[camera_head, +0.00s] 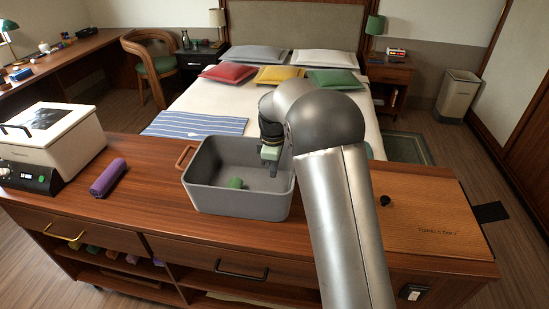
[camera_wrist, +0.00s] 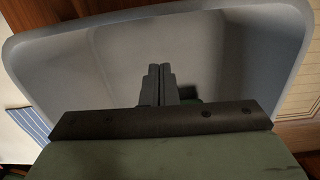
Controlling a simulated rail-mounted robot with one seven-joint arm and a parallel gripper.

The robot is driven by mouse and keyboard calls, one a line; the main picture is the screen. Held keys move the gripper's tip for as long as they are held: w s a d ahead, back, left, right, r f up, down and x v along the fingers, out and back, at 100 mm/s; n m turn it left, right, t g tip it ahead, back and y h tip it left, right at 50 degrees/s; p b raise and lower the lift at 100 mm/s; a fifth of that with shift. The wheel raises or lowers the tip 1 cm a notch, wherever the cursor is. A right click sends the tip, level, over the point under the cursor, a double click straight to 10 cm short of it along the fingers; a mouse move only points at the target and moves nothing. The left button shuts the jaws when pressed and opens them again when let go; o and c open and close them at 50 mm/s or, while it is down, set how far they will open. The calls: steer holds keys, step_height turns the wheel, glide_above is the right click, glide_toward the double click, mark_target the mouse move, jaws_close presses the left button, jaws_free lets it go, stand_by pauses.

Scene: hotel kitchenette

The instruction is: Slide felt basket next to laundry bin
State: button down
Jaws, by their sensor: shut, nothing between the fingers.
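The grey felt basket (camera_head: 238,203) stands upright on the wooden counter, with a tan handle at its left end. A small green rolled item lies inside it. My gripper (camera_head: 272,172) points down into the basket's opening, near its right end. Its fingers are shut with nothing between them. In the wrist view the two closed fingertips (camera_wrist: 159,70) show against the basket's inside, and the basket's rim (camera_wrist: 165,12) curves around them. Whether the fingers touch a wall is unclear. A wooden panel marked "TOWELS ONLY" (camera_head: 425,215) lies right of my arm. A tall light bin (camera_head: 457,96) stands far right.
A purple rolled towel (camera_head: 108,178) lies left of the basket, and a white boxy appliance (camera_head: 50,140) stands farther left. My arm hides the counter right of the basket. The bed (camera_head: 200,100) is behind the counter.

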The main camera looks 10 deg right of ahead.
step_height(320, 180, down, 4)
steer(key=shift+r, duration=0.15)
steer(key=d, duration=0.1)
steer(key=s+d+p, duration=0.1)
steer(key=shift+d+r, duration=0.2)
steer(key=shift+d, duration=0.15)
steer(key=shift+s+d+f, duration=0.1)
steer(key=shift+s+d, duration=0.1)
steer(key=shift+d, duration=0.4)
